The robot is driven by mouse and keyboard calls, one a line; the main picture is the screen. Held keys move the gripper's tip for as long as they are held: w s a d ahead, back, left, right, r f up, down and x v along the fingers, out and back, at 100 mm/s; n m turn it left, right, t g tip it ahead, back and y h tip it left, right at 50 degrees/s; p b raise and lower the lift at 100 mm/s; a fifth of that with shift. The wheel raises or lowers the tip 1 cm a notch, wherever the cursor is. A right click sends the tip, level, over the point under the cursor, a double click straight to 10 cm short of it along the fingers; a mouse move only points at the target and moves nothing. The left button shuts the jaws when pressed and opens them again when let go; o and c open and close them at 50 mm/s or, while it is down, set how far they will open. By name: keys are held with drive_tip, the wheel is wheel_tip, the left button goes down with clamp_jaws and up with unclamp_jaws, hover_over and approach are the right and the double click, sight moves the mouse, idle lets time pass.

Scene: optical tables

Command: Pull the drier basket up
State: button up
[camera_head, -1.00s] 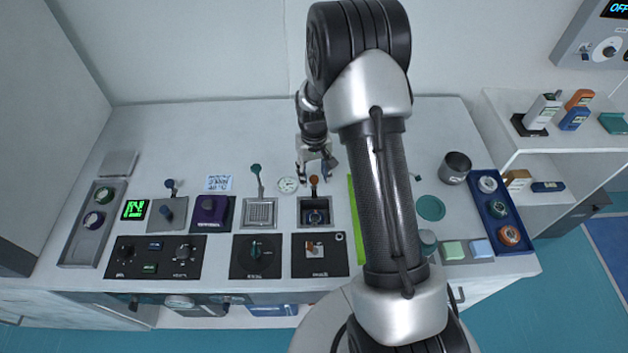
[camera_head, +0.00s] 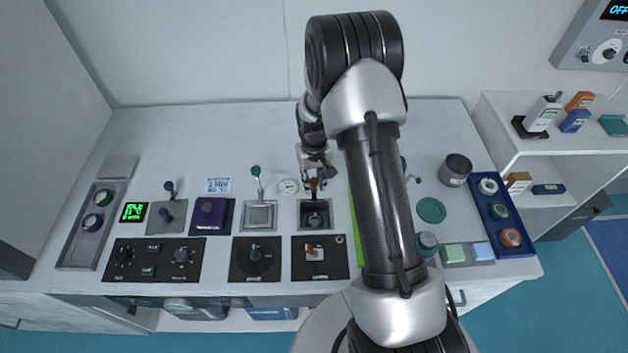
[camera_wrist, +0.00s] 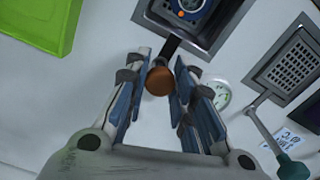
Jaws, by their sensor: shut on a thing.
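The drier basket appears to be the one in the dark square well (camera_head: 328,225) on the table; its blue-ringed round load (camera_head: 316,219) shows inside, and also at the top of the wrist view (camera_wrist: 190,6). A dark handle rises from it to an orange-brown knob (camera_wrist: 160,81). My gripper (camera_head: 314,186) is at this knob. In the wrist view, my gripper (camera_wrist: 160,85) has its blue-padded fingers on both sides of the knob, shut on it. The basket sits low in the well. Its lower part is hidden.
Left of the well stands a grated basket (camera_head: 260,215) with a green-knobbed handle (camera_head: 255,171). A small round dial (camera_head: 288,187) lies close behind. A bright green tray (camera_wrist: 38,30) is on the other side. A black panel (camera_head: 320,258) lies in front.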

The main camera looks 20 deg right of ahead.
clamp_jaws()
wheel_tip(320, 180, up, 7)
drive_tip(key=p, duration=0.3)
drive_tip(key=shift+f+p, duration=0.2)
drive_tip(key=shift+p, duration=0.15)
drive_tip(key=shift+w+f, duration=0.1)
drive_tip(key=shift+w, duration=0.1)
drive_tip(key=shift+o, duration=1.3)
unclamp_jaws()
drive_tip(key=o, duration=0.5)
drive_tip(key=shift+s, duration=0.15)
drive_tip(key=shift+c, duration=0.2)
